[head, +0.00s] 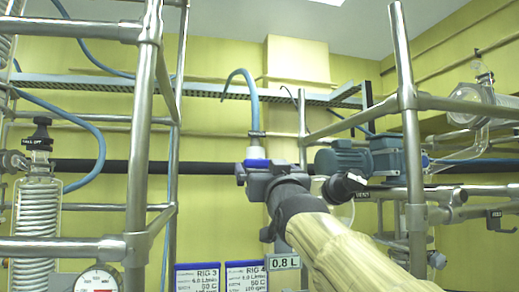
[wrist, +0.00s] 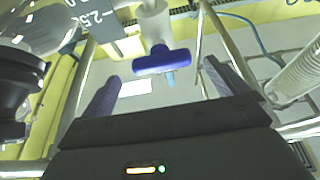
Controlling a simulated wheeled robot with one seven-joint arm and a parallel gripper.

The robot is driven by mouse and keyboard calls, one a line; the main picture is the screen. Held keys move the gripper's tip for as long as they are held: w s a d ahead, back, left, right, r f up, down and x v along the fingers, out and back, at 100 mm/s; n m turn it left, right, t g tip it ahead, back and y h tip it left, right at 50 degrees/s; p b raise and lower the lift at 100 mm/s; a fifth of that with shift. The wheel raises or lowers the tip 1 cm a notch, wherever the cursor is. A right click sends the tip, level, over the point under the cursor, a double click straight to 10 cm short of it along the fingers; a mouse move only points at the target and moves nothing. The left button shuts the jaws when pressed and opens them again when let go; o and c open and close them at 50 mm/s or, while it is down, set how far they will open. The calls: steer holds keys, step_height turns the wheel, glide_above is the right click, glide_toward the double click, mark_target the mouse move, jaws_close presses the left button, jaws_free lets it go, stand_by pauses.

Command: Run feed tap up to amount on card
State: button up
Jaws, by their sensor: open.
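The feed tap's blue handle (wrist: 163,62) is a crossbar under a pale tap body (wrist: 153,20) in the wrist view. In the head view the tap, with its blue part (head: 257,163), sits below the end of a blue hose (head: 254,105), mostly hidden by my gripper (head: 254,172). My gripper is open; in the wrist view its fingers (wrist: 165,90) stand either side of the handle, with gaps and no visible contact. A small card (head: 284,262) reads 0.8 L. Any liquid level is hidden.
Signs RIG 3 (head: 197,278) and RIG 4 (head: 245,278) stand below my arm. Steel posts (head: 145,130) and (head: 408,130) flank it. A blue motor (head: 350,160) and a black knob (head: 345,186) are close on the right. A dial gauge (head: 98,280) is at lower left.

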mark_target(260, 158)
steer(key=shift+w+a+r+p, duration=0.2)
steer(key=shift+w+r+p, duration=0.3)
steer(key=shift+p, duration=0.75)
steer(key=p+x, duration=0.4)
steer(key=p, duration=0.1)
steer(key=shift+w+r, duration=0.1)
steer(key=shift+w, duration=0.1)
steer(key=shift+w+a+p, duration=0.3)
steer(key=shift+w+p, duration=0.15)
steer(key=shift+w, duration=0.15)
steer(key=c, duration=1)
